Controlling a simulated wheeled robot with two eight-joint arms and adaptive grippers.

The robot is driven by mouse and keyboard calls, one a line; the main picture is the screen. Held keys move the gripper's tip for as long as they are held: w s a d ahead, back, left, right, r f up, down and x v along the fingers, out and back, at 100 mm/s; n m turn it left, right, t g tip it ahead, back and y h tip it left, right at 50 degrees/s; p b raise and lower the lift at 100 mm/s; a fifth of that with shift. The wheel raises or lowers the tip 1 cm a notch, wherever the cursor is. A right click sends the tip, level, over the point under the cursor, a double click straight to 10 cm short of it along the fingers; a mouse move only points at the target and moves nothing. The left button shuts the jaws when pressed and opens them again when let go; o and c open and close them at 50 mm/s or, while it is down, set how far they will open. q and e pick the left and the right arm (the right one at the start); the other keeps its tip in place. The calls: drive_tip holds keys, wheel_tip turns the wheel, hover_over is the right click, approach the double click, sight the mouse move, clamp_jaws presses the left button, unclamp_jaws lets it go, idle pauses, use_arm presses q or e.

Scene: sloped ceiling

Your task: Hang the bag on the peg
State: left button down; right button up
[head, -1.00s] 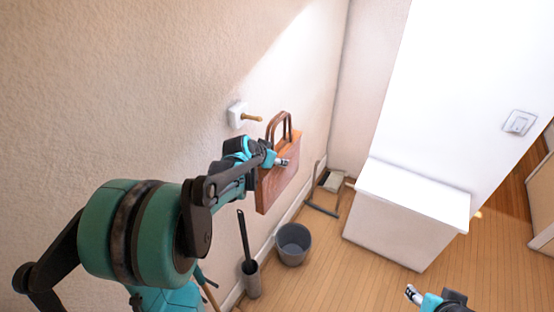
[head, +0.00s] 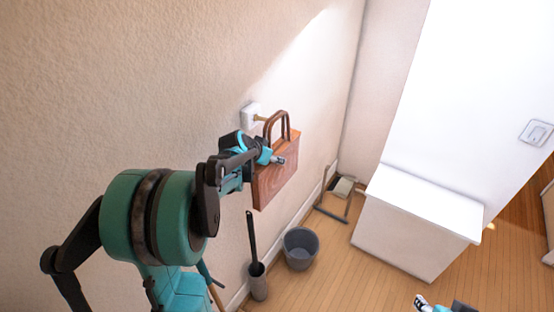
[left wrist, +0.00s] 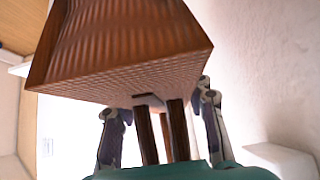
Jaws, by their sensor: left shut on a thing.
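The brown bag (head: 275,183) hangs upright in my left gripper (head: 275,158), close to the wall. Its dark handle loop (head: 283,113) rises above the gripper. In the left wrist view the bag (left wrist: 125,45) fills the top, and its handle straps (left wrist: 160,135) run between the two fingers of my left gripper (left wrist: 165,125). The wooden peg (head: 260,118) sticks out from a white wall plate (head: 250,113). Its tip overlaps the left side of the handle loop; I cannot tell whether it is inside. My right gripper (head: 421,302) is low at the bottom edge, its jaw state unclear.
Below the bag stand a grey bucket (head: 300,248) and a brush holder (head: 258,280) by the wall. A white cabinet (head: 415,225) stands to the right. Wooden floor between them is clear.

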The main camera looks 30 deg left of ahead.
use_arm(q)
drive_tip(key=shift+w+a+f+b, duration=0.1)
drive_tip(key=shift+a+f+b, duration=0.1)
drive_tip(key=shift+a, duration=0.65)
drive_tip(key=shift+w+a+f+b, duration=0.1)
drive_tip(key=shift+a+f+b, duration=0.15)
drive_tip(key=shift+a, duration=0.6)
drive_tip(key=shift+w+a+f+b, duration=0.1)
drive_tip(key=shift+a+f+b, duration=0.1)
drive_tip(key=shift+a, duration=0.65)
drive_tip(key=shift+s, duration=0.1)
